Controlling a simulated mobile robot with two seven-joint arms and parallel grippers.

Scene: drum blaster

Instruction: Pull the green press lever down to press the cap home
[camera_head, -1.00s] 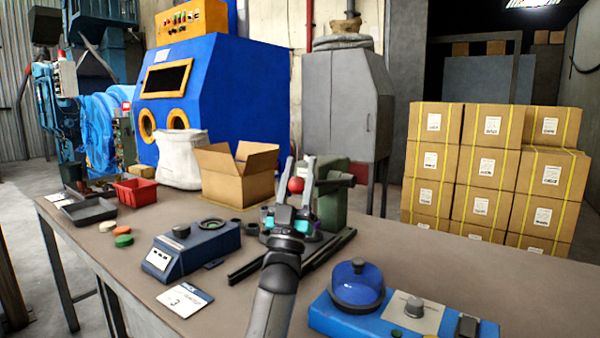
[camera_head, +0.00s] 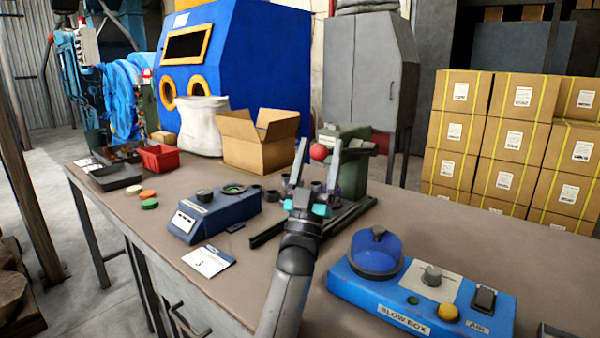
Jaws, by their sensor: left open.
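The green press (camera_head: 356,178) stands on the workbench beyond my left gripper, largely hidden by it. A red ball knob (camera_head: 319,152) shows between the gripper's fingers, in line with the press; the rest of the lever is hidden, and I cannot tell whether the fingers touch the knob. My left gripper (camera_head: 319,142) is open, its two fingers pointing up and away, one on each side of the knob in the picture. The cap is not clearly visible at the press, as the gripper covers its base. My right gripper is not in view.
A blue blow box (camera_head: 400,312) sits at the front right of the workbench (camera_head: 285,200). A dark blue gauge box (camera_head: 213,213) and a printed card (camera_head: 209,261) lie left of my arm. An open carton (camera_head: 255,152), white sack and red bin (camera_head: 162,157) stand behind.

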